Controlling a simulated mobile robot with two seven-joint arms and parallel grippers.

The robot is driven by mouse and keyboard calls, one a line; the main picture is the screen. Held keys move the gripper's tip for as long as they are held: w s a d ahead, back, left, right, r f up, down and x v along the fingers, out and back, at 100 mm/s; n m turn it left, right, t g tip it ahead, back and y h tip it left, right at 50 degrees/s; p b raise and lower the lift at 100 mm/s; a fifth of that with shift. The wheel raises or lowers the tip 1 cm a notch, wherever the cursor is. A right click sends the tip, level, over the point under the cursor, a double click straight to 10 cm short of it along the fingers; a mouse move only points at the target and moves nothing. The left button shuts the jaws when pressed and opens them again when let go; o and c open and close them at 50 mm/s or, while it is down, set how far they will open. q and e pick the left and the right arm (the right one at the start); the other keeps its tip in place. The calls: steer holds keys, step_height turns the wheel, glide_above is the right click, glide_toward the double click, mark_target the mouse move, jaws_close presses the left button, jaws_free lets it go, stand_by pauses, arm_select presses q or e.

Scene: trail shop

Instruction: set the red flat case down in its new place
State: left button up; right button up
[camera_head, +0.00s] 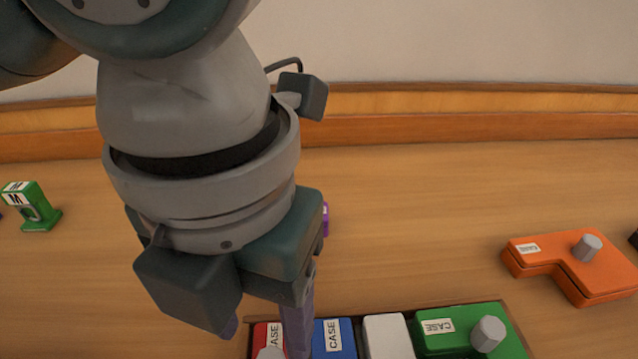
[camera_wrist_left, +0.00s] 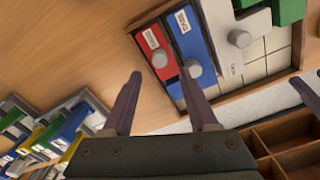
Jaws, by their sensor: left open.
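The red flat case (camera_head: 262,335) lies in a shallow wooden tray (camera_head: 508,318), at its left end beside the blue case (camera_head: 345,332). In the left wrist view the red case (camera_wrist_left: 145,40) shows a white label and a round grey knob. My left gripper (camera_head: 265,338) is open and empty over this end of the tray. In the left wrist view its two fingertips (camera_wrist_left: 162,76) stand apart, on either side of the line to the red case's knob. I cannot tell how high they are above it.
A white case (camera_head: 387,336) and a green case (camera_head: 455,332) also lie in the tray. An orange case (camera_head: 560,258) lies on the table to the right. A green piece (camera_head: 36,208) stands far left. Several coloured pieces (camera_wrist_left: 60,130) and a compartmented wooden box (camera_wrist_left: 290,135) show in the wrist view.

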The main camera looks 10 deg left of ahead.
arm_select(q)
step_height(320, 180, up, 6)
steer(key=p, duration=0.1)
steer(key=s+d+f+n+t+h, duration=0.15)
steer(key=d+n+h, duration=0.45)
steer(key=n, duration=0.7)
steer(key=a+f+n, duration=0.1)
steer(key=a+n, duration=0.1)
steer(key=n, duration=0.2)
steer(key=s+a+f+n+t+y, duration=0.1)
steer(key=a+f+n, duration=0.1)
steer(key=n, duration=0.3)
steer(key=a+f+n+t+y, duration=0.1)
steer(key=a+n, duration=0.1)
steer(key=n, duration=0.2)
steer(key=shift+s+a+f+n, duration=0.15)
steer(key=shift+s+a+n, duration=0.1)
steer(key=shift+s+n, duration=0.15)
steer(key=s+a+f+n+y, duration=0.3)
steer(key=s+a+n, duration=0.1)
steer(key=a+n, duration=0.4)
steer(key=shift+s+a+n+y, duration=0.3)
steer(key=shift+s+a+y, duration=0.1)
steer(key=shift+a, duration=0.65)
